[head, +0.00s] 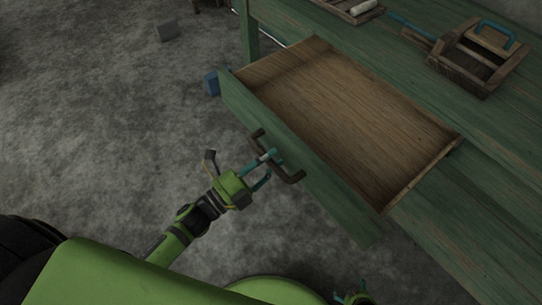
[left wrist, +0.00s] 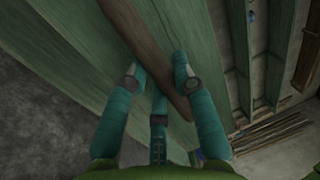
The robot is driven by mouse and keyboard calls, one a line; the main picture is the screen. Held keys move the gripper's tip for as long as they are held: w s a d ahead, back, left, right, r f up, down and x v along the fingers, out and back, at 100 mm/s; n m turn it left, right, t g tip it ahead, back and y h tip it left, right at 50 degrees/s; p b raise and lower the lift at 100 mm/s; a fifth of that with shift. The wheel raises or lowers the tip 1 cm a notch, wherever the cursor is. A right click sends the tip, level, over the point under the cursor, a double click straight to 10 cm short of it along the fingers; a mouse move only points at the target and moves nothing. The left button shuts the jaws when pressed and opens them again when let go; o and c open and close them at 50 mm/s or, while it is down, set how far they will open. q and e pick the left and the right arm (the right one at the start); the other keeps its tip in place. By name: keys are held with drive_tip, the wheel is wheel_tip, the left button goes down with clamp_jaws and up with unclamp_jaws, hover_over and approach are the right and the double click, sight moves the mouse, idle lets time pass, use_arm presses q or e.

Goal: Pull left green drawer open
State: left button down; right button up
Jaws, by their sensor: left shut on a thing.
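The green drawer stands pulled out from the green table, its front panel (head: 325,200) facing me and its bare wooden inside (head: 345,115) empty in view. A dark handle (head: 287,173) sits on the front. My left gripper (head: 266,168) is at the middle of the handle, shut on it. In the left wrist view the teal fingers (left wrist: 157,75) lie on both sides of the brown handle bar (left wrist: 146,40). My right gripper (head: 354,296) shows only partly at the bottom edge of the head view; its jaws cannot be made out.
On the green tabletop (head: 420,75) stands a wooden box (head: 468,72) with a blue-handled tool. A tray with a pale roll (head: 362,8) lies at the back. A blue block (head: 211,84) shows beside the drawer's left end. The grey floor (head: 120,120) to the left is largely clear.

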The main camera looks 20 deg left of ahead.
use_arm(q)
drive_tip(key=c, duration=1)
unclamp_jaws()
drive_tip(key=v, duration=1.2)
